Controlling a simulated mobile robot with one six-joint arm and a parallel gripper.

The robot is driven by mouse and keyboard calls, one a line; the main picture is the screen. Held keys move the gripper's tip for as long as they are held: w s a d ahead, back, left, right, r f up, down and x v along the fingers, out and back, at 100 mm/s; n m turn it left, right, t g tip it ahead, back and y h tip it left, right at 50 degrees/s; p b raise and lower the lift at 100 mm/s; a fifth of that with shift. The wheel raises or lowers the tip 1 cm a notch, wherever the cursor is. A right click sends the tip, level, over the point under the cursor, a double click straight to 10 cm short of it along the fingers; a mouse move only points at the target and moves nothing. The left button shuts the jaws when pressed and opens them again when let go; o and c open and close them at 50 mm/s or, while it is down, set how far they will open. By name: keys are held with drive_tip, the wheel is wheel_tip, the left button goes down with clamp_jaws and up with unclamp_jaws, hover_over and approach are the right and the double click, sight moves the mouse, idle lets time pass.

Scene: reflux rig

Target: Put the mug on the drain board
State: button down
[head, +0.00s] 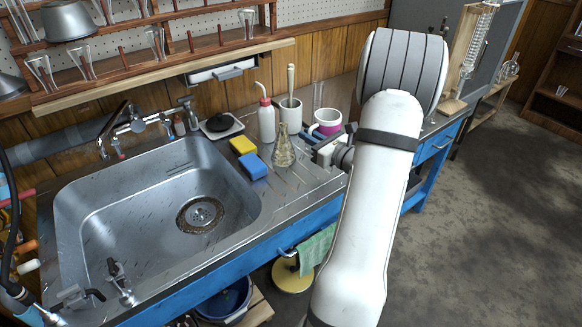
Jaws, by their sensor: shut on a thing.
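The mug (329,116) is white with a magenta band and handle, and shows at the back right of the counter, just beyond my gripper. My gripper (322,143) is beside the mug's near side and shut on it; my arm hides part of the grip. The mug looks upright. Whether its base touches the counter cannot be told. The steel drain board (308,188), with grooves, lies right of the sink and in front of the mug.
An Erlenmeyer flask (283,150), a blue sponge (252,167) and a yellow sponge (243,145) stand between sink and mug. A wash bottle (266,120) and a mortar with pestle (290,113) stand behind. The sink basin (130,240) is at left.

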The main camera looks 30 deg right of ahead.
wheel_tip(320, 180, down, 10)
drive_tip(key=shift+s+d+b, duration=0.1)
drive_tip(key=shift+b, duration=0.65)
drive_tip(key=shift+f, duration=0.2)
drive_tip(key=c, duration=1.5)
unclamp_jaws()
drive_tip(key=shift+r, duration=0.15)
